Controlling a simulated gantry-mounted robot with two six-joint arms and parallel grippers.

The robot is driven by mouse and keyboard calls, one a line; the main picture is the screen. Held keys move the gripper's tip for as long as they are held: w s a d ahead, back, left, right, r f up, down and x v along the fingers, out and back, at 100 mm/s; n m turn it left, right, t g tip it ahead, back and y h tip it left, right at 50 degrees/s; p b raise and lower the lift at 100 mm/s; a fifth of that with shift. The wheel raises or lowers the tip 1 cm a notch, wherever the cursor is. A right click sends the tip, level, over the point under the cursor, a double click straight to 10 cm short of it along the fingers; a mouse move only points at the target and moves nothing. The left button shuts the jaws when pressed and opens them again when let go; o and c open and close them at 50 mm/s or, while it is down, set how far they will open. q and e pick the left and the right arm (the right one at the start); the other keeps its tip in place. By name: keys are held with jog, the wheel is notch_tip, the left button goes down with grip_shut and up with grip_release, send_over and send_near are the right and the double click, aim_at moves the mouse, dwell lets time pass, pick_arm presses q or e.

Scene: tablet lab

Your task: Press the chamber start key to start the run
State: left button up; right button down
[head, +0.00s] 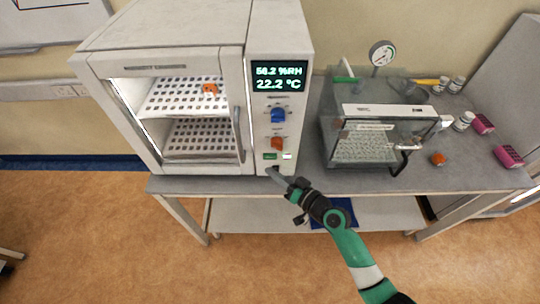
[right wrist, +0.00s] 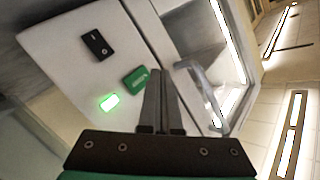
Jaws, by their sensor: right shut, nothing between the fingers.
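The climate chamber (head: 160,50) stands on the bench, its control panel on the right side of the front. A small green key (head: 270,156) sits low on the panel, beside a brightly lit green lamp (head: 287,156). In the right wrist view, the green key (right wrist: 137,78) is just left of my fingertips, with the glowing lamp (right wrist: 109,102) below and left of it. My right gripper (head: 269,170) is shut and empty, its tips in front of the lower panel; in the wrist view its fingers (right wrist: 155,74) are close to the key. Contact cannot be told.
A black switch (right wrist: 96,43) is also on the panel. Above the key are an orange knob (head: 277,143), a blue knob (head: 278,115) and a lit display (head: 278,77). The door handle (head: 237,135) is left of the panel. A glass-walled box (head: 370,140) stands to the right.

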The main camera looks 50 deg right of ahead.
jog(key=shift+s+a+p, duration=0.3)
jog(key=shift+s+a, duration=0.6)
